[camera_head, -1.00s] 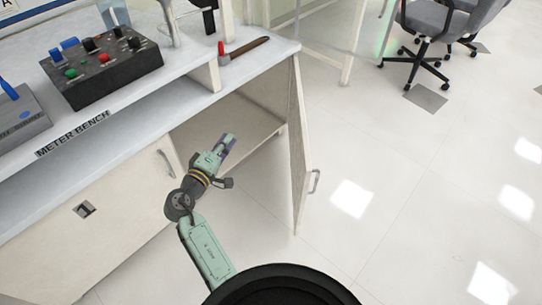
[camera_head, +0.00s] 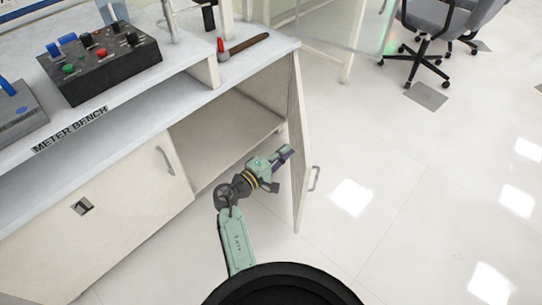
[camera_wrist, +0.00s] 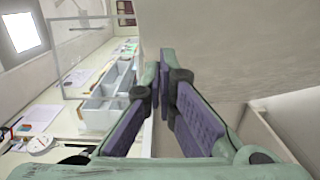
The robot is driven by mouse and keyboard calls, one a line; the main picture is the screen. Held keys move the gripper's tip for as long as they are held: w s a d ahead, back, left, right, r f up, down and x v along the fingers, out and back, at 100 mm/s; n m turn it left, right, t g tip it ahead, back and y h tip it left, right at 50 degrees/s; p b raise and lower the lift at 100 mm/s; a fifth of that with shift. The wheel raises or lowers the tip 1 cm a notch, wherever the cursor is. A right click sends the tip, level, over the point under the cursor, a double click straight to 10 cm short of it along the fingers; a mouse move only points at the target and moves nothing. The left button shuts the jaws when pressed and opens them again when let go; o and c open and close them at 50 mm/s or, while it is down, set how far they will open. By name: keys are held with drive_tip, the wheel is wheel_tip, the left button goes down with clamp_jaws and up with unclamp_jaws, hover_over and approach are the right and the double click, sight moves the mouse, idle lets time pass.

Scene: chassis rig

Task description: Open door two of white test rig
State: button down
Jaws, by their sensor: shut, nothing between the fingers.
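The white rig is a bench labelled METER BENCH (camera_head: 70,130) with cupboards below. Its right-hand door (camera_head: 298,140) stands swung wide open, with a handle (camera_head: 314,178) on its outer face. The left-hand door (camera_head: 125,195) is closed, with a handle (camera_head: 165,161) near its right edge.
On the bench top are a black control box (camera_head: 100,62), a grey device (camera_head: 20,112) and a red-and-brown tool (camera_head: 245,46). The open cupboard (camera_head: 230,135) looks empty. Office chairs (camera_head: 440,35) stand far right. The floor right of the door is clear.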

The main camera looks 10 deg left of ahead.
drive_tip(key=shift+w+d, duration=0.1)
drive_tip(key=shift+d, duration=0.85)
